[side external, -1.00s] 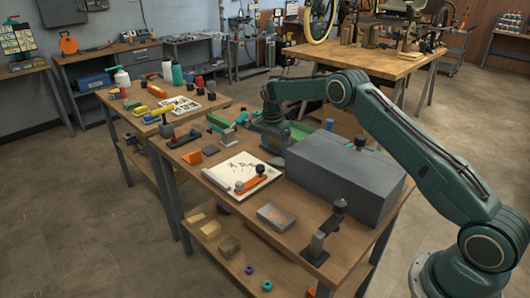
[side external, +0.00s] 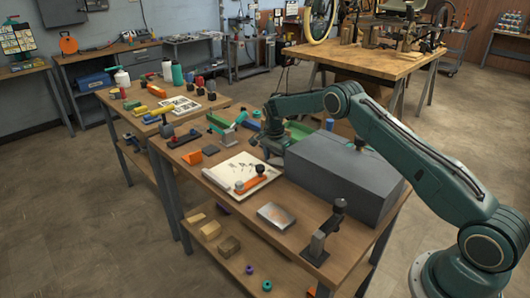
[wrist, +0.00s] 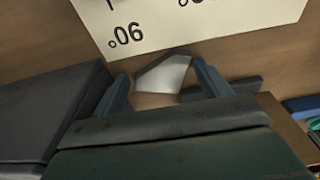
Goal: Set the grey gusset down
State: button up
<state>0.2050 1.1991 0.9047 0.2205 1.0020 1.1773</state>
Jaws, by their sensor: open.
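The grey gusset (wrist: 167,76) is a small pale plate with slanted edges in the wrist view. It shows between the fingertips of my gripper (wrist: 160,69), over or on the brown wooden surface, just short of the white sheet's edge. The fingers are open, with a visible gap on its left side; the right finger is close to it. My gripper also shows low over the bench in the side view (side external: 274,147), behind the drawing sheet. I cannot make out the gusset there.
The white sheet (wrist: 210,22), marked 06, lies beyond the fingers. A large dark grey block (side external: 345,175) stands close beside my gripper. An orange part (side external: 250,184) lies on the sheet (side external: 232,170). A metal block (side external: 275,215) and a dark clamp (side external: 325,235) occupy the front bench.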

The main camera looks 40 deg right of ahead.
aim_at(276, 163)
dwell(0.4)
jog(key=c, duration=1.3)
jog(key=shift+r, duration=0.2)
notch_tip(276, 163, up, 10)
jog(key=shift+f, duration=0.15)
jog(key=shift+s+a+r+n, duration=0.15)
jog(key=shift+a+r+n, duration=0.25)
jog(key=shift+a+r, duration=0.15)
jog(key=s+a+r+n, duration=0.2)
jog(key=a, duration=0.1)
jog(key=s+a+r+n, duration=0.2)
jog(key=n, duration=0.1)
jog(key=s+a+r+n, duration=0.2)
jog(key=a, duration=0.1)
jog(key=shift+a+r+t, duration=0.1)
jog(key=shift+a+t, duration=0.25)
jog(key=shift+t, duration=0.05)
jog(key=shift+c, duration=0.2)
jog(key=s+a+r+n+y, duration=0.1)
jog(key=s+a+r+n, duration=0.2)
jog(key=s+a+n, duration=0.3)
jog(key=s+a, duration=0.1)
jog(key=s, duration=0.2)
jog(key=shift+n+t, duration=0.3)
jog(key=shift+n, duration=0.1)
